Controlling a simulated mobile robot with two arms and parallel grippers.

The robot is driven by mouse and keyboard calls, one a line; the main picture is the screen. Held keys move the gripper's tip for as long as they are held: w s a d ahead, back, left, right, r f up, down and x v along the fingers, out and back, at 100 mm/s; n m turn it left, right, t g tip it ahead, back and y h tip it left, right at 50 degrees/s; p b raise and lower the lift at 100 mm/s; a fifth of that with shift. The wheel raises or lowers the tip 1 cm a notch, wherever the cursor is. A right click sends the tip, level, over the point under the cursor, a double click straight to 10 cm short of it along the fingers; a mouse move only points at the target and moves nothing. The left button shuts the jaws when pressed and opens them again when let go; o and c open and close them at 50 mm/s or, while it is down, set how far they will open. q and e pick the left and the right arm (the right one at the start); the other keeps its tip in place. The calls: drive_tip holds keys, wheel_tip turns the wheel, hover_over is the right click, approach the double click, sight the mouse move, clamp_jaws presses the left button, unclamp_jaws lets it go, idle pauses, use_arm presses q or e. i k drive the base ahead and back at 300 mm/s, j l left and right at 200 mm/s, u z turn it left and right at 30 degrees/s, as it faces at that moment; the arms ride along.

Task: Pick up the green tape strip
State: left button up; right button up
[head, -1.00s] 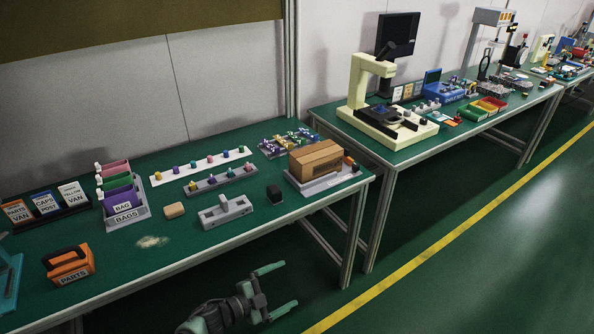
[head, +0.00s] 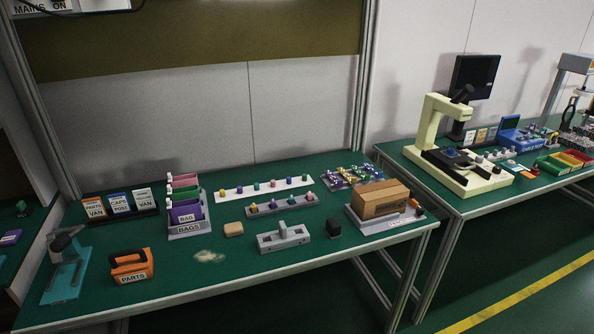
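I cannot make out a green tape strip for certain in the head view. Neither of my grippers is in view.
The near bench (head: 330,262) holds an orange PARTS box (head: 132,266), a teal press (head: 66,265), a grey fixture (head: 284,238), a cardboard box (head: 380,199) and a tan block (head: 233,229). A microscope (head: 441,140) stands on the right bench. Its front floor is clear.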

sight(365, 177)
drive_tip(key=i+l+u, duration=0.2)
drive_tip(key=l+u, duration=0.15)
drive_tip(key=i+l+u, duration=0.1)
drive_tip(key=l+u, duration=0.25)
drive_tip(key=i+l+u, duration=0.1)
drive_tip(key=l+u, duration=0.25)
drive_tip(key=l, duration=0.15)
drive_tip(key=l+u, duration=0.35)
drive_tip(key=l, duration=0.1)
